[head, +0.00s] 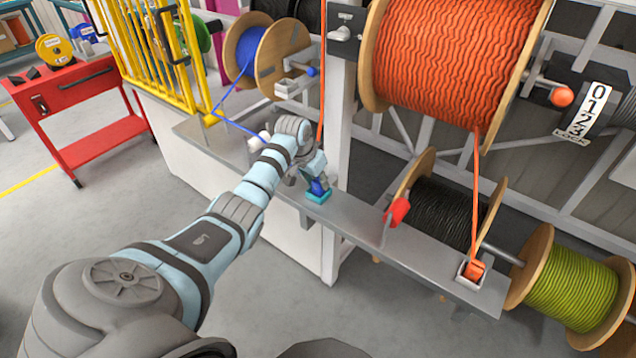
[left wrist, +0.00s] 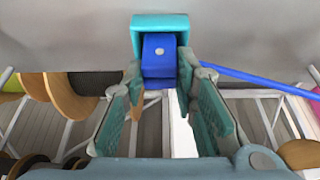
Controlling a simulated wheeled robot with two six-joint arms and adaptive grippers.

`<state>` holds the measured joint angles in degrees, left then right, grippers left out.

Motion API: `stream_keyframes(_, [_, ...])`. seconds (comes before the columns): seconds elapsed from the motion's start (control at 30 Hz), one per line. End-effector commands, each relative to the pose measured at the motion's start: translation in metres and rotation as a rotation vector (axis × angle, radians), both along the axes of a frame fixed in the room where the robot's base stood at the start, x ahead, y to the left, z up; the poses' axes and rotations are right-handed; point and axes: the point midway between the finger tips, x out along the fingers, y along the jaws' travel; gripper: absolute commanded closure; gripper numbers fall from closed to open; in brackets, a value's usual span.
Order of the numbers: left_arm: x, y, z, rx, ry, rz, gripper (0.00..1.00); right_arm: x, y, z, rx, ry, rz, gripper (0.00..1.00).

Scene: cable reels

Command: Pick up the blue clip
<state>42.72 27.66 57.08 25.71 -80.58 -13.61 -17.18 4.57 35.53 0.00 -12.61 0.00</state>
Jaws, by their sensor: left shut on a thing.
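The blue clip (left wrist: 160,55) sits in a teal holder (left wrist: 160,20) on the edge of the grey shelf. In the head view the clip (head: 319,186) shows as a small blue patch just above the teal holder (head: 320,197). My left gripper (left wrist: 160,72) is shut on the clip, with one teal-padded finger on each side of it. In the head view my left gripper (head: 309,170) reaches down to the holder and hides part of the clip. A blue cable (left wrist: 250,80) runs off to the right from beside the clip in the wrist view. My right gripper is not in view.
A yellow gate (head: 150,45) stands at left. Floor in front is clear.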

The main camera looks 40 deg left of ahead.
Motion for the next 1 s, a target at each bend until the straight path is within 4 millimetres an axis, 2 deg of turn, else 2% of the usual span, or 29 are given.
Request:
stream_keyframes(0.17, [0.001, 0.001, 0.038, 0.001, -0.005, -0.001, 1.0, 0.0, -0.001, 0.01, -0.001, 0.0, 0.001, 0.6])
stream_keyframes(0.4, [0.001, 0.0, 0.128, 0.001, -0.006, 0.0, 1.0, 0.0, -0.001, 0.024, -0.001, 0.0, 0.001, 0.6])
stream_keyframes(0.5, [0.001, 0.001, 0.16, 0.001, -0.005, 0.001, 1.0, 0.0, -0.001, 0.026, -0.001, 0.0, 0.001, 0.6])
stream_keyframes(0.6, [0.001, 0.0, 0.181, 0.001, -0.003, 0.001, 1.0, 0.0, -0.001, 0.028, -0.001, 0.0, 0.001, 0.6])
stream_keyframes(0.73, [0.0, 0.0, 0.193, 0.0, -0.001, 0.001, 1.0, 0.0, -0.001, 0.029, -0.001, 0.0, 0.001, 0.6])
stream_keyframes(1.0, [0.0, 0.0, 0.194, 0.0, 0.0, 0.0, 1.0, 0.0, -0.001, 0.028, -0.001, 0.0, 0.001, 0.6])
